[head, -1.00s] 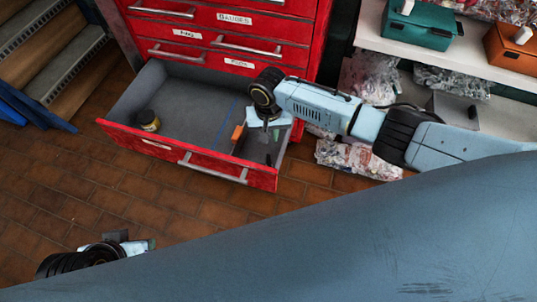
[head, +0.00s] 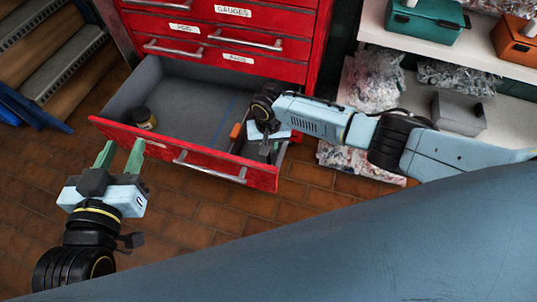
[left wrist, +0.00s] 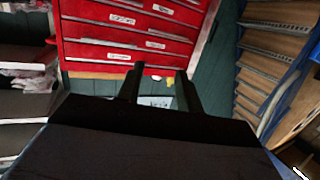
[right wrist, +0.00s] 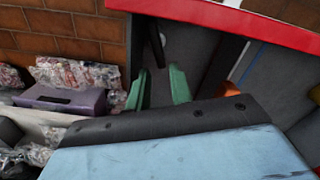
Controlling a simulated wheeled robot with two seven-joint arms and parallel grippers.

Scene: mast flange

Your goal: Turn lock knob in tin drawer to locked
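The red drawer (head: 190,155) stands open, with a grey inside. Its right part is a narrow compartment behind a divider. My right gripper (head: 268,148) is over that compartment. In the right wrist view its green fingers (right wrist: 158,88) are apart with nothing clearly between them. A dark upright rod-like part (right wrist: 157,42) shows just beyond the fingertips; I cannot tell whether it is the lock knob. My left gripper (head: 121,155) is open and empty by the drawer's front left, its fingers pointing toward the front panel. I cannot make out the knob's setting.
A dark jar with a yellowish label (head: 145,118) stands in the drawer's left part. An orange item (head: 236,131) is by the divider. Closed labelled drawers (head: 225,45) are above. Shelves with bags and a grey box (head: 458,113) stand at right. Steps (head: 55,60) are at left.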

